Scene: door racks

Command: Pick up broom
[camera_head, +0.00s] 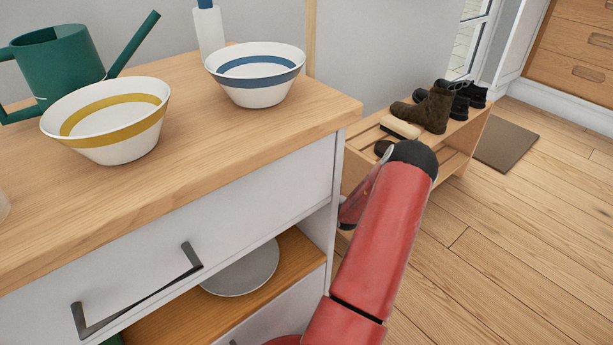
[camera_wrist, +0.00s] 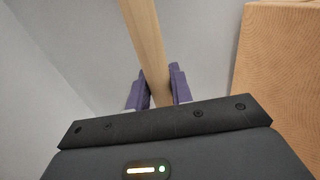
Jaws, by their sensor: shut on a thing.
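The broom shows as a pale wooden handle (camera_wrist: 146,38) in the wrist view, running from the top edge down between my fingers. My gripper (camera_wrist: 160,88) has purple fingers, one on each side of the handle, and is shut on it. In the head view a thin upright wooden pole (camera_head: 311,38) against the wall behind the cabinet looks like the same handle. The broom's head is not visible in either view. In the head view my red arm reaches past the cabinet's right side, and my gripper is hidden there.
A wooden-topped white cabinet (camera_head: 225,158) fills the left, bearing a yellow-striped bowl (camera_head: 110,140), a blue-striped bowl (camera_head: 256,90) and a green watering can (camera_head: 60,68). A low shoe rack (camera_head: 468,135) with shoes and a brush (camera_head: 400,127) stands beyond.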

